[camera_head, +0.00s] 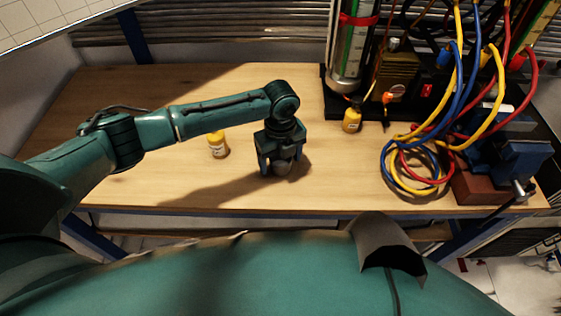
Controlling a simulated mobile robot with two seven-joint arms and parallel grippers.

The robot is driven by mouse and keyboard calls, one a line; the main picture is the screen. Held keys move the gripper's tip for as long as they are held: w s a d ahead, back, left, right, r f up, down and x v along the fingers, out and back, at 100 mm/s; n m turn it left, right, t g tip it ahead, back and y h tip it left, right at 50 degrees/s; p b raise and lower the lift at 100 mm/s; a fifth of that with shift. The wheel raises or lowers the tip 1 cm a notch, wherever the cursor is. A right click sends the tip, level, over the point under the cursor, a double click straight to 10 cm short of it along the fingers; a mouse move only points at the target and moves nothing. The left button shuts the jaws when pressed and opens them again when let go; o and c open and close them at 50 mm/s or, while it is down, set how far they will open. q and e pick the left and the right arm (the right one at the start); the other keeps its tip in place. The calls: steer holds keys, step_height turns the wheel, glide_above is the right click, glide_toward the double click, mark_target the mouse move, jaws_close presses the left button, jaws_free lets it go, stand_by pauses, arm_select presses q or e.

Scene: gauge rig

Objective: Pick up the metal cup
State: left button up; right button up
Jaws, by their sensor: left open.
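The metal cup (283,169) is a small grey thing on the wooden table (120,95), near its front edge. My left gripper (280,168) points down right over it, with its fingers open on either side. The gripper hides much of the cup, and I cannot tell whether the fingers touch it. My right gripper is not in view.
A yellow bottle (218,146) stands left of my left gripper. Another yellow bottle (352,119) stands near the gauge rig (347,60). Coiled hoses (408,172) and a blue vise (512,160) fill the right side. The table's left part is clear.

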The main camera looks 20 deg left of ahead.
arm_select(q)
steer(key=c, duration=1)
step_height(320, 180, up, 9)
steer(key=s+a+r+n, duration=0.1)
steer(key=s+r+n, duration=0.1)
steer(key=n, duration=0.7)
steer(key=s+a+r+n, duration=0.2)
steer(key=s+n, duration=0.2)
steer(key=n, duration=0.5)
steer(key=s+a+r+n, duration=0.2)
steer(key=s+r+n, duration=0.1)
steer(key=n, duration=0.6)
steer(key=shift+s+a+r, duration=0.1)
steer(key=shift+s+a, duration=0.05)
steer(key=shift+a, duration=0.05)
